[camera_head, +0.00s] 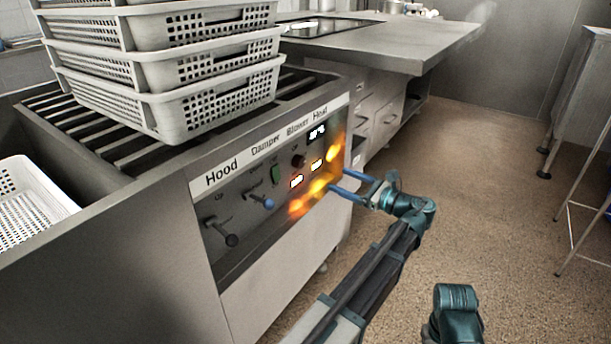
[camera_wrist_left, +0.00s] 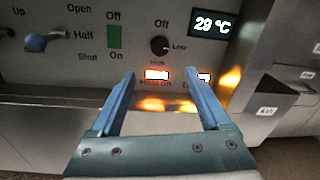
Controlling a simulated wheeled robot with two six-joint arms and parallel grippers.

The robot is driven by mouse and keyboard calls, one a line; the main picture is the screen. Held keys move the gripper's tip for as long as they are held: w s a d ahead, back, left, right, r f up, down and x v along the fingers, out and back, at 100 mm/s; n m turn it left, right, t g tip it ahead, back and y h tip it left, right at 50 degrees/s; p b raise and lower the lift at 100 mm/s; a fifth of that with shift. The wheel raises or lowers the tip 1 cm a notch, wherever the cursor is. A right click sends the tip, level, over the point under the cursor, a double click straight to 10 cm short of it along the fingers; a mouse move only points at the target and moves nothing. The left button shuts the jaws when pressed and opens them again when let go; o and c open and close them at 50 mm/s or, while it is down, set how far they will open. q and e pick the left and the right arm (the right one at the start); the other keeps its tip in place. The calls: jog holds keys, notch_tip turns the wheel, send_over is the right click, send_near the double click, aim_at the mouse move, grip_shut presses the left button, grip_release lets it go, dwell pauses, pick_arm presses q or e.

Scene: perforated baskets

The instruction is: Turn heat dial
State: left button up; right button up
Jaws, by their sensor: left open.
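The control panel on the front of the unit carries a dark round dial (camera_wrist_left: 160,45), with Off, Low and a third mark, likely High, around it. The dial also shows in the head view (camera_head: 298,161), left of the small temperature display (camera_head: 317,132). The display reads about 29 °C in the left wrist view (camera_wrist_left: 212,24). My left gripper (camera_head: 338,181) is open and empty in front of the panel's lower right. In the wrist view its two blue fingers (camera_wrist_left: 160,73) point at the panel, spread below the dial. Whether the fingertips touch the panel cannot be told. My right gripper is not visible.
Lit indicators (camera_wrist_left: 157,75) sit below the dial, with orange glare on the panel. A green switch (camera_wrist_left: 114,37) and a blue-knobbed lever (camera_wrist_left: 36,42) are to its left. White perforated baskets (camera_head: 170,110) are stacked on the slatted top. Open floor (camera_head: 480,140) lies to the right.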

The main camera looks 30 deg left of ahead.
aim_at(302, 164)
pick_arm(q)
jog(key=a, duration=0.4)
jog(key=w+a, duration=0.1)
jog(key=a, duration=0.8)
jog(key=shift+w+a, duration=0.35)
jog(key=shift+w, duration=0.05)
jog(key=shift+c, duration=0.2)
grip_shut()
